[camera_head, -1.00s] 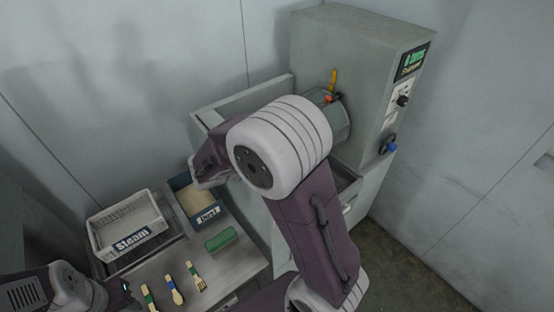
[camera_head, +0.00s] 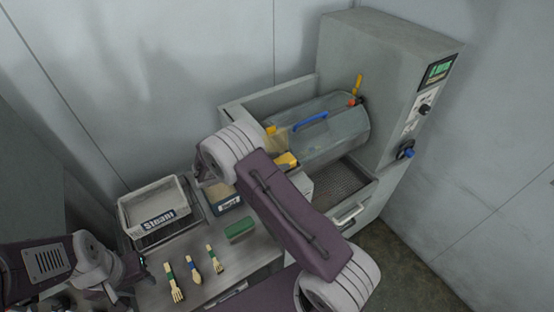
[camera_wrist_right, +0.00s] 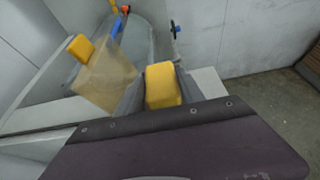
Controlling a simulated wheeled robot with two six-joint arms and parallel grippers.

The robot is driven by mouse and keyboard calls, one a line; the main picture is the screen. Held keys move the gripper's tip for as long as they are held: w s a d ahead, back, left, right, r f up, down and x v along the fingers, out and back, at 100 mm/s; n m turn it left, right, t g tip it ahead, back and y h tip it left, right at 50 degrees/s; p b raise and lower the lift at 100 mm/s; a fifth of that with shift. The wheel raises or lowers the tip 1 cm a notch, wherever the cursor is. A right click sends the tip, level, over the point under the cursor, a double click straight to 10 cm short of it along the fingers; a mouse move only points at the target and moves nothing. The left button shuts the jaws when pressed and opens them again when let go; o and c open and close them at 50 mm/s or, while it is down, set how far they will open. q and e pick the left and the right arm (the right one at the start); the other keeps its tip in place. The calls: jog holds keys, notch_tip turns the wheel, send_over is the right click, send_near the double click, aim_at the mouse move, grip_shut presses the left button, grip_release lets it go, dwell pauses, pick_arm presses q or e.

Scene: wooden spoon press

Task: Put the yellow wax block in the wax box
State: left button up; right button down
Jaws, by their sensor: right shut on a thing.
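A yellow wax block (camera_wrist_right: 163,86) sits between the grey fingers of my right gripper (camera_wrist_right: 160,92) in the right wrist view. A yellow block also shows beside my right arm in the head view (camera_head: 287,160). My right gripper is shut on the block, near the open left end of the grey drum (camera_head: 335,135). A second yellow piece (camera_wrist_right: 80,47) lies at the edge of a see-through tan panel or container (camera_wrist_right: 103,80). I cannot tell which container is the wax box. My left gripper (camera_head: 137,268) is low at the left; its fingers are unclear.
A green block (camera_head: 239,229) and several wooden utensils (camera_head: 194,270) lie on the bench. The machine housing (camera_head: 395,80) rises at right.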

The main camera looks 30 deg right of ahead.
jog(key=shift+w+d+f, duration=0.2)
jog(key=shift+d+f, duration=0.05)
jog(key=shift+f, duration=0.15)
jog(key=shift+s+a+f+b, duration=0.1)
jog(key=shift+f+b, duration=0.1)
jog(key=shift+b, duration=0.1)
jog(key=c, duration=1)
grip_release()
jog(key=shift+r, duration=0.1)
